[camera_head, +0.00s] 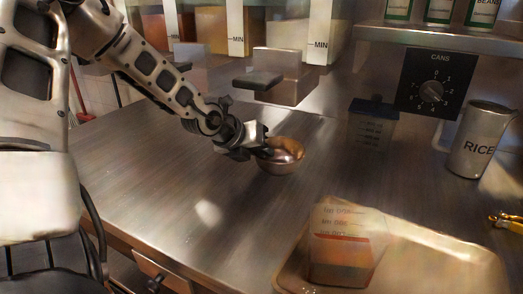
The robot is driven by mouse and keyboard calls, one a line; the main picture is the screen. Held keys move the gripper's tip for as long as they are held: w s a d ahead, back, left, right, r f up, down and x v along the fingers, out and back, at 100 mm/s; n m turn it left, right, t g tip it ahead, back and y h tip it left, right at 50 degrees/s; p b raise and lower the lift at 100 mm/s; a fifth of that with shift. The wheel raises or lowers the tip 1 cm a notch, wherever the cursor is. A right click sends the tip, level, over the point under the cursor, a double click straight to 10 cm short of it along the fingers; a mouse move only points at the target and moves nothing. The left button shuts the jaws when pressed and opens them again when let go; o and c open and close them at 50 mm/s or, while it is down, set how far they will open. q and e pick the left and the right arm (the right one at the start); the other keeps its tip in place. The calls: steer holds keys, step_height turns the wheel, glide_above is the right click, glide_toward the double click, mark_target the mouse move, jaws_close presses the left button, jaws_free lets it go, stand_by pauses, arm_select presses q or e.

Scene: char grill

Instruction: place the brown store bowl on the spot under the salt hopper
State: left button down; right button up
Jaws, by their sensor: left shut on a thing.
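A small round bowl (283,164), brownish inside with a shiny metallic outside, is near the middle of the steel counter. My left gripper (262,146) is shut on the bowl's left rim. The bowl is upright or nearly so; I cannot tell whether its base touches the counter. Several hoppers hang above the back of the counter. The hopper with a dark lever (258,80) is above and behind the bowl. No salt label is readable, and the spot under the salt hopper is not clearly marked. My right gripper is out of view.
A tray (448,268) with a clear measuring container (343,250) of reddish contents stands at the front right. A blue-lidded container (373,125), a RICE can (482,140) and a CANS dial (433,85) are at the right. The counter (150,180) left of the bowl is clear.

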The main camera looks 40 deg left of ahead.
arm_select(q)
steer(key=c, duration=1.5)
jaws_free()
steer(key=shift+f, duration=0.1)
steer(key=shift+s+r, duration=0.25)
steer(key=shift+r, duration=0.2)
steer(key=v, duration=0.5)
steer(key=shift+s+a+r+p, duration=0.1)
steer(key=shift+s+r+p, duration=0.15)
steer(key=shift+p, duration=0.1)
steer(key=shift+s+r, duration=0.25)
steer(key=shift+s, duration=0.2)
